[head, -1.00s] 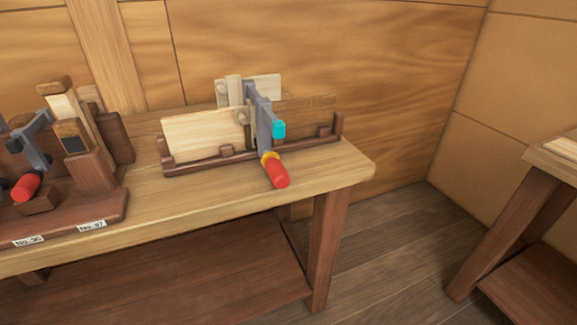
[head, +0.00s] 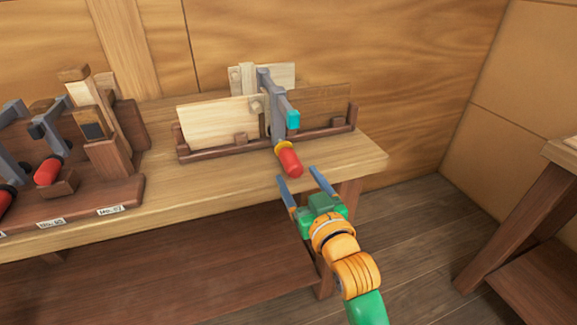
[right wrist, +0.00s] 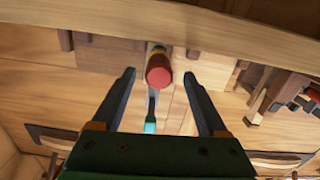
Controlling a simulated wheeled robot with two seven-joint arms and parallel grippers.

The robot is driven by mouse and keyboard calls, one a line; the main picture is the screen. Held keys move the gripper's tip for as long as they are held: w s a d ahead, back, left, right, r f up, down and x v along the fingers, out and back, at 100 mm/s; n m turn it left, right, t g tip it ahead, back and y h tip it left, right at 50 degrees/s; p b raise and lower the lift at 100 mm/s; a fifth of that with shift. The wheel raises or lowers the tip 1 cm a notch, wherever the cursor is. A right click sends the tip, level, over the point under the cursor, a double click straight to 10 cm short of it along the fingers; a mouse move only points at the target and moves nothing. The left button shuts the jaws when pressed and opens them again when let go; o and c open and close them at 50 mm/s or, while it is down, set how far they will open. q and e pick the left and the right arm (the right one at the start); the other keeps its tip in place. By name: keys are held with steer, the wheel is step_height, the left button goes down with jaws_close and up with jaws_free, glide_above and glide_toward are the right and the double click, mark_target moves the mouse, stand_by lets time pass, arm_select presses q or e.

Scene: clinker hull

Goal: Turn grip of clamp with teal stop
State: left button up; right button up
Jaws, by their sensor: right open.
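The clamp (head: 276,105) has a grey metal bar, a teal stop (head: 293,119), a yellow collar and a red grip (head: 289,160). It sits on pale and brown planks standing in a dark wooden rack on the bench. The red grip points toward me and slightly down. My right gripper (head: 298,175) is open and empty, its two fingers pointing at the red grip from the front. In the right wrist view the red grip (right wrist: 159,70) lies between and beyond the fingertips, with the teal stop (right wrist: 150,127) also visible. My left gripper is out of view.
The wooden bench (head: 225,185) has a free top in front of the rack. At left, a dark stand (head: 125,188) holds other red-gripped clamps and numbered labels. A second table (head: 530,205) stands at the right, with open floor between. A wood wall is behind.

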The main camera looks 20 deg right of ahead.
mark_target(289, 158)
steer(key=w, duration=0.7)
steer(key=shift+a+r, duration=0.1)
steer(key=shift+r, duration=0.2)
jaws_close()
